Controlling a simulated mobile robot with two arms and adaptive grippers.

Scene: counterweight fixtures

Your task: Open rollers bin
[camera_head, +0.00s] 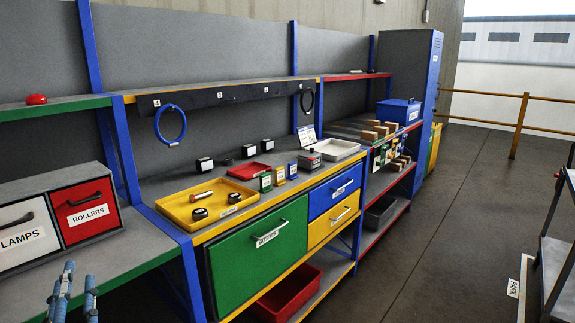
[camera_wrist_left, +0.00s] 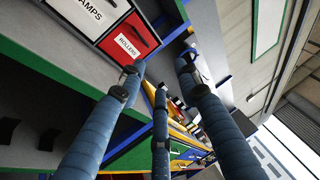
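The rollers bin (camera_head: 90,213) has a red front with a dark handle and a white ROLLERS label. It sits at the left in the head view, its front flush in a grey housing (camera_head: 50,178), so it looks closed. In the left wrist view the rollers bin (camera_wrist_left: 128,42) is at the upper left, tilted, beyond the fingers. My left gripper (camera_head: 78,282) is at the bottom left of the head view, below and apart from the bin. In the wrist view the left gripper (camera_wrist_left: 160,80) has its blue fingers spread, with nothing held. My right gripper is not in view.
A white LAMPS bin (camera_head: 24,234) is left of the rollers bin. Below is a green-edged grey shelf (camera_head: 135,240). A blue post (camera_head: 118,140) stands right of the housing. A green drawer (camera_head: 258,255) and yellow tray (camera_head: 207,203) are further right. Open floor (camera_head: 430,220) lies right.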

